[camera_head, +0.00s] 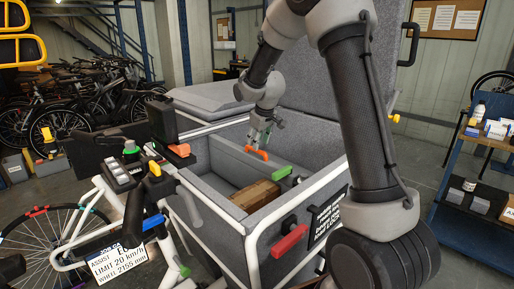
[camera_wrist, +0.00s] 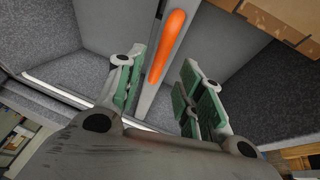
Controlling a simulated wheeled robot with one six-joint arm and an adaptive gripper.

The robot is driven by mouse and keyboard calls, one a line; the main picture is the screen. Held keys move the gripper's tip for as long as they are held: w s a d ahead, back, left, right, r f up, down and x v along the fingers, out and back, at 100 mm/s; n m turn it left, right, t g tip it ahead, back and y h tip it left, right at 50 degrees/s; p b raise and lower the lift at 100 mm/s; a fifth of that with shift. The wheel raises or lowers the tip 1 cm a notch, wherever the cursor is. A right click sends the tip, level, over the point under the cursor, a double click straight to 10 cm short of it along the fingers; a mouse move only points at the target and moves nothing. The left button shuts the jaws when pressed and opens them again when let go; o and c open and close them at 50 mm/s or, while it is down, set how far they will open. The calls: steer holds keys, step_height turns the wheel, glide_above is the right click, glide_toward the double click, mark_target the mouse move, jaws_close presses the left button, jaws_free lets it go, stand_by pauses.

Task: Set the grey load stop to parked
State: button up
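An orange handle (camera_head: 256,153) sits inside the grey cargo box (camera_head: 285,232) on the bike, near its far side. In the wrist view the orange handle (camera_wrist: 168,45) runs along a narrow grey bar (camera_wrist: 157,95), which may be the grey load stop; no label confirms it. My gripper (camera_head: 262,137) reaches down into the box at the orange handle. In the wrist view my gripper (camera_wrist: 164,58) is open, its green-padded fingers apart on either side of the bar and handle. Whether either finger touches them I cannot tell.
A brown block (camera_head: 255,195) lies in the box, with a green handle (camera_head: 296,175) beside it. A red handle (camera_head: 289,241) sticks out from the box's front wall, next to a black sign (camera_head: 327,215). A blue shelf (camera_head: 470,190) stands at right; handlebars (camera_head: 155,190) stand at left.

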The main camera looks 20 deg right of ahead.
steer(key=x, duration=0.4)
steer(key=shift+f, duration=0.2)
jaws_close()
